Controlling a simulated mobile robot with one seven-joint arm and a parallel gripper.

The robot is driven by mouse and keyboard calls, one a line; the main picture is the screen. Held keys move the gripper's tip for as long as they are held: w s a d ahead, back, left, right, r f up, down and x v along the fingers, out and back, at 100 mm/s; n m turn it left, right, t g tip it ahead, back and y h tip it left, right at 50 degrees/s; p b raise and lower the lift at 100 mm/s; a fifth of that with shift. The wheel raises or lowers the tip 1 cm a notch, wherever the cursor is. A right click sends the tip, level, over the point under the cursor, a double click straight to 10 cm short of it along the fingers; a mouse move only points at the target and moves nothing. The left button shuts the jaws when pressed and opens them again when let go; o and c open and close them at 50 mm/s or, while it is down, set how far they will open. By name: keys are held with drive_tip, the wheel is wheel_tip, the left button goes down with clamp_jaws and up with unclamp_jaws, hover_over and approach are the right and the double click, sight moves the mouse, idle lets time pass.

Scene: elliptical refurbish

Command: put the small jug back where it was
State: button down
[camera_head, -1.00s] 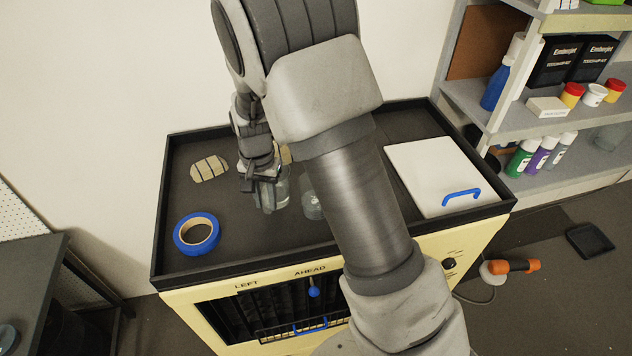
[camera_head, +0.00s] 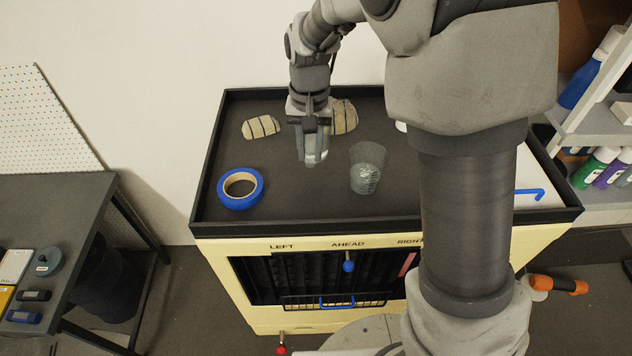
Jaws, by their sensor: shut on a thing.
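A small clear container (camera_head: 315,155), which looks like the small jug, is between the fingers of my gripper (camera_head: 313,140). My gripper points down over the black tray top (camera_head: 290,205) of the cream cabinet and is shut on the container. The fingers cover much of it, and I cannot tell whether its base touches the tray. A second clear, ribbed vessel (camera_head: 367,168) stands on the tray just to the right, apart from my gripper.
A roll of blue tape (camera_head: 240,188) lies left on the tray. Striped stones (camera_head: 261,127) (camera_head: 344,117) lie behind. A white board with a blue handle (camera_head: 528,192) is at right, partly behind my arm. The tray has a raised rim. The tray's front middle is clear.

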drive_tip(key=shift+n, duration=0.7)
drive_tip(key=f, duration=0.5)
drive_tip(key=s+f, duration=0.1)
drive_tip(key=f, duration=0.1)
drive_tip(key=shift+f, duration=0.4)
drive_tip(key=shift+f, duration=0.2)
drive_tip(key=c, duration=0.7)
unclamp_jaws()
drive_tip(key=shift+r, duration=0.1)
